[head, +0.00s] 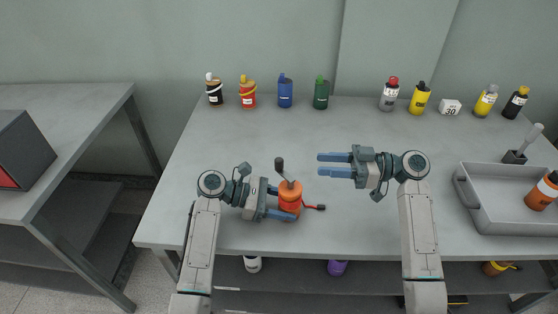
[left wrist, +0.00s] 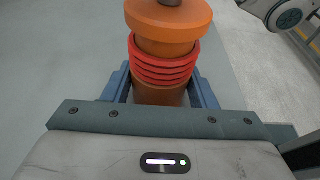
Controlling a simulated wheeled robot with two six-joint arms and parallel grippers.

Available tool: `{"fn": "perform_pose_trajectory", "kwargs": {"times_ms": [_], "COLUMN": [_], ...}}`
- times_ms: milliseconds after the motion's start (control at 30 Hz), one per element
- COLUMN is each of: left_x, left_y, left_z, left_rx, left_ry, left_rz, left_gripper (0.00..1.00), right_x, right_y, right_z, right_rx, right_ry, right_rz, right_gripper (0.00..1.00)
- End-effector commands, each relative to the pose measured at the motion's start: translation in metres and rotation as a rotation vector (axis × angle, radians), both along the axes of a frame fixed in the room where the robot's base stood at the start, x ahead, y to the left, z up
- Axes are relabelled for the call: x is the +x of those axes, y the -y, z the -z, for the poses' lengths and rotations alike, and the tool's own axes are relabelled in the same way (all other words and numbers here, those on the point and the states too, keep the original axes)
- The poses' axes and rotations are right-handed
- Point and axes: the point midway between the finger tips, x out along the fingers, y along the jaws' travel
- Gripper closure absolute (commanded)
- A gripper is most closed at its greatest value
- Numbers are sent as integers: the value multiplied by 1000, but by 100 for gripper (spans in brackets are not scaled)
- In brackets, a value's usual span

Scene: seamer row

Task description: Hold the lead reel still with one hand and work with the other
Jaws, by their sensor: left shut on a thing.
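The lead reel is an orange spool (head: 291,198) with a dark crank handle on top, standing near the front middle of the table. A red lead with a dark end sticks out from its right side. In the left wrist view the reel (left wrist: 168,70) shows red lead wound around its middle. My left gripper (head: 284,202) is shut on the reel, one finger on each side of it. My right gripper (head: 334,164) is to the right of and beyond the reel, fingers pointing left, apart with nothing between them.
Several bottles (head: 285,92) and a white block marked 30 (head: 450,107) line the table's back edge. A grey tray (head: 480,215) at the right holds an orange bottle (head: 542,191). A brush stands in a dark holder (head: 514,157) behind it.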

Motion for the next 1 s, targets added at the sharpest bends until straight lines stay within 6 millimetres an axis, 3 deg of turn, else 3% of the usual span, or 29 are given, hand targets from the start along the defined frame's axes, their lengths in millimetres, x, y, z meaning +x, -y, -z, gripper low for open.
{"fn": "perform_pose_trajectory", "kwargs": {"times_ms": [267, 800, 1000], "left_x": [0, 0, 0], "left_y": [0, 0, 0], "left_z": [0, 0, 0], "left_rx": [0, 0, 0], "left_ry": [0, 0, 0], "left_rz": [0, 0, 0], "left_gripper": [61, 61, 61], "right_x": [-3, 1, 2], "right_y": [-5, -99, -116], "right_z": [-1, -2, -2], "right_rx": [1, 2, 0], "right_ry": [131, 129, 130], "right_rz": [17, 15, 16], "right_gripper": [61, 61, 61]}}
